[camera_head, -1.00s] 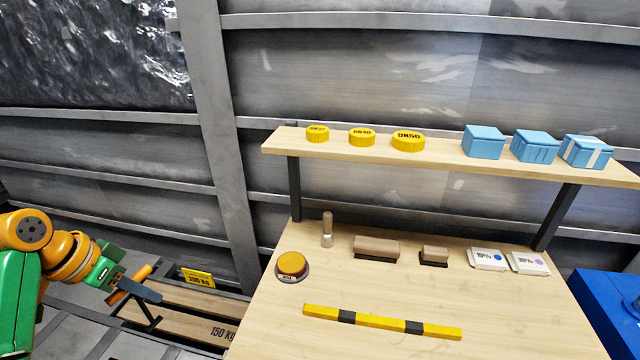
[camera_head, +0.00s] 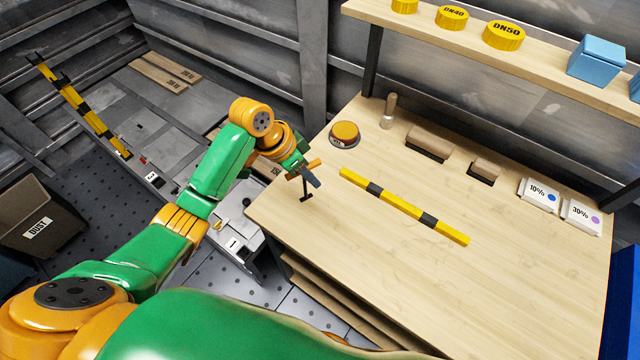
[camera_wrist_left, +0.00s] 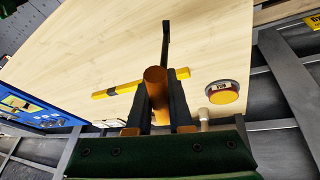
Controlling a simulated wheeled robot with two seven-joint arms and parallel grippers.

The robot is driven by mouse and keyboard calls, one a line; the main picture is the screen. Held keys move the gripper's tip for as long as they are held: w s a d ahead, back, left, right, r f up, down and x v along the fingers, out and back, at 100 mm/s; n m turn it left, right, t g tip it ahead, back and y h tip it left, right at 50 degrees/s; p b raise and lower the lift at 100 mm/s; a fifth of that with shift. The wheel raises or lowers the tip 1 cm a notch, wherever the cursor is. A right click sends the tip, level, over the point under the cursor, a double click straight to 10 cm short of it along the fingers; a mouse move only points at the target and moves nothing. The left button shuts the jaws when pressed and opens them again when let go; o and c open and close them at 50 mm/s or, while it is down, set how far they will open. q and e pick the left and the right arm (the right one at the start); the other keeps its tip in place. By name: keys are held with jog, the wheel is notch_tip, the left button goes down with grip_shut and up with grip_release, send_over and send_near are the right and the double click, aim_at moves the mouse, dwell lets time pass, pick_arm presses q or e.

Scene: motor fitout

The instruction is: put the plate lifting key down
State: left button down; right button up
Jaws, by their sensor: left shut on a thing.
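The plate lifting key has an orange handle and a dark shaft (camera_head: 305,189) with a small foot at its lower end. In the head view my left gripper (camera_head: 308,174) is shut on its handle at the left end of the wooden bench (camera_head: 440,290). The shaft points down over the bench top; I cannot tell whether the foot touches the wood. In the left wrist view the orange handle (camera_wrist_left: 155,82) sits between the dark fingers of the left gripper (camera_wrist_left: 160,105), and the shaft (camera_wrist_left: 166,42) reaches out beyond. My right gripper is not in view.
A yellow-black bar (camera_head: 449,231) lies right of the key. A yellow round button (camera_head: 345,133), a wooden-handled tool (camera_head: 388,111), brown blocks (camera_head: 430,143) and white packs (camera_head: 538,194) stand behind. A shelf (camera_head: 460,45) runs above. The bench front is clear.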

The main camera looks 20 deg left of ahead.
pick_arm(q)
jog(key=x, duration=0.3)
jog(key=s+x, duration=0.1)
jog(key=x, duration=0.1)
jog(key=shift+a+f, duration=0.2)
jog(key=shift+f, duration=0.3)
jog(key=shift+d, duration=0.1)
jog(key=c, duration=0.8)
grip_release()
jog(key=shift+f, duration=0.1)
jog(key=shift+r, duration=0.3)
jog(key=v, duration=1.1)
jog(key=shift+s+r, duration=0.1)
jog(key=shift+r, duration=0.25)
